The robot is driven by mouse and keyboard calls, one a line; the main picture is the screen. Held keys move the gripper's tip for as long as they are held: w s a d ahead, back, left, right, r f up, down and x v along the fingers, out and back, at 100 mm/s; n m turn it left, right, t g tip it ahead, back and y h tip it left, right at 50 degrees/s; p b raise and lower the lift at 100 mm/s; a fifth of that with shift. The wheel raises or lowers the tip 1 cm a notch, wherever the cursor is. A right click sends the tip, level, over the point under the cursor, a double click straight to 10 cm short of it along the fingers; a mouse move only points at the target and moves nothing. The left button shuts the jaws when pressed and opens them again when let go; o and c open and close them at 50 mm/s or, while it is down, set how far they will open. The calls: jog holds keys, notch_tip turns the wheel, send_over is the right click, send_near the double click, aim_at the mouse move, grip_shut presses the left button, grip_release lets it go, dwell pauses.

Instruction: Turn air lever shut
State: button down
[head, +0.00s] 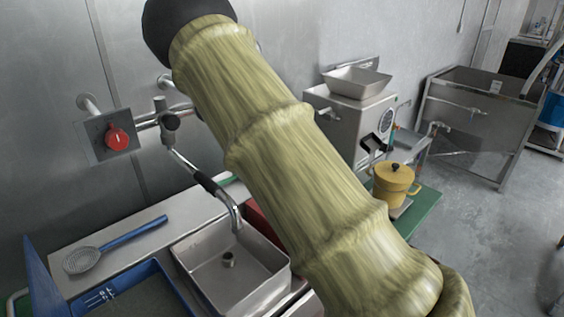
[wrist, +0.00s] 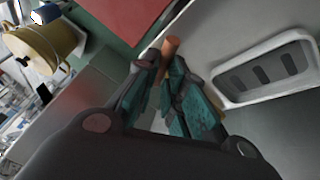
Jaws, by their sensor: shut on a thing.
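In the wrist view my gripper (wrist: 163,72) has its teal-padded fingers closed around a short copper-brown lever (wrist: 170,47). The lever's rounded end sticks out past the fingertips. I take it for the air lever; the rest of it is hidden between the fingers. In the head view neither the gripper nor this lever can be made out, as my covered arm crosses the middle of the picture.
A pale slotted panel (wrist: 268,70) lies right of the fingers. A yellow pot (head: 393,185) stands by the grinder machine (head: 350,122). A sink (head: 232,268), tap (head: 232,208), strainer ladle (head: 85,261) and blue tray (head: 130,292) are at lower left.

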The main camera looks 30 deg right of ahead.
dwell(0.4)
jog(key=c, duration=1.5)
grip_release()
jog(key=v, duration=1.2)
